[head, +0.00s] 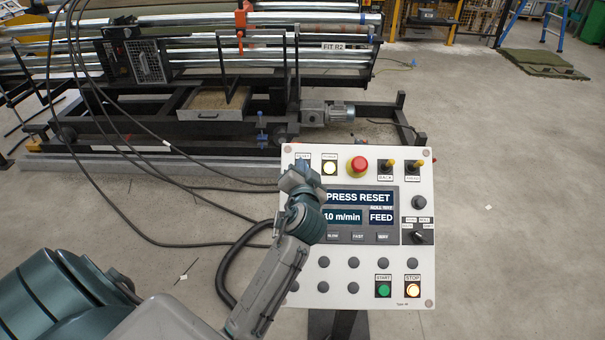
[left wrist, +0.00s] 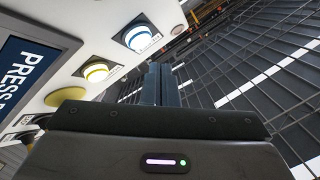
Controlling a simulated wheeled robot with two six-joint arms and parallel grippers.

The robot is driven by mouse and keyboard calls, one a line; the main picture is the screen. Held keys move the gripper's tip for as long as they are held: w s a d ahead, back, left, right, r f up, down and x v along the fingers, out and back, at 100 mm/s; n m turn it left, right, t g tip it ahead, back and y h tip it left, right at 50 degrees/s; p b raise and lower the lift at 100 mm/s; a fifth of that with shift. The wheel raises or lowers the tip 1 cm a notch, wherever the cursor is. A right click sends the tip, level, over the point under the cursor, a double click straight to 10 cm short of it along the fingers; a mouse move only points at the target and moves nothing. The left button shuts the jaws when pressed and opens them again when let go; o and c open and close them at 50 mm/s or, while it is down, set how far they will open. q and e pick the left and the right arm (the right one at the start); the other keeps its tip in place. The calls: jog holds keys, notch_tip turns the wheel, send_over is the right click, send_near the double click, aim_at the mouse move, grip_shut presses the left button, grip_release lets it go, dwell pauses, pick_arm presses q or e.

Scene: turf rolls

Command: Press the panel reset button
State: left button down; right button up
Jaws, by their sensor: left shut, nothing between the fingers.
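The control panel (head: 343,276) is a white tilted board on a stand. Its screen (head: 358,197) reads PRESS RESET, 10 m/min and FEED. The reset button sits under the RESET label at the panel's top left, hidden by my left gripper (head: 302,168) in the head view. In the left wrist view a blue-ringed lit button (left wrist: 140,37) shows near the shut, empty fingertips (left wrist: 160,70). A gap seems to remain between them, but I cannot tell contact for sure. My right gripper is not in view.
A lit yellowish button (head: 329,168) and a red emergency stop (head: 358,165) sit to the right along the top row. Green START (head: 383,289) and lit STOP (head: 412,289) are at the bottom. A turf-roll machine (head: 200,80) stands behind, with cables on the floor.

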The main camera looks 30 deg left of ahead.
pick_arm(q)
jog(key=shift+w+a+f+b, duration=0.3)
jog(key=shift+w+f, duration=0.1)
jog(key=shift+f, duration=0.2)
dwell(0.7)
jog(key=shift+f, duration=0.1)
dwell(0.9)
jog(key=shift+w+a+f, duration=0.1)
jog(key=shift+w+f, duration=0.1)
jog(key=shift+w, duration=0.05)
jog(key=shift+w+a+f+b, duration=0.2)
jog(key=shift+f+b, duration=0.15)
jog(key=shift+b, duration=0.25)
dwell(0.5)
jog(key=shift+d+r, duration=0.1)
jog(key=shift+r, duration=0.05)
jog(key=shift+s+d+r+p, duration=0.25)
jog(key=shift+s+r+p, duration=0.25)
jog(key=shift+p, duration=0.1)
dwell(0.3)
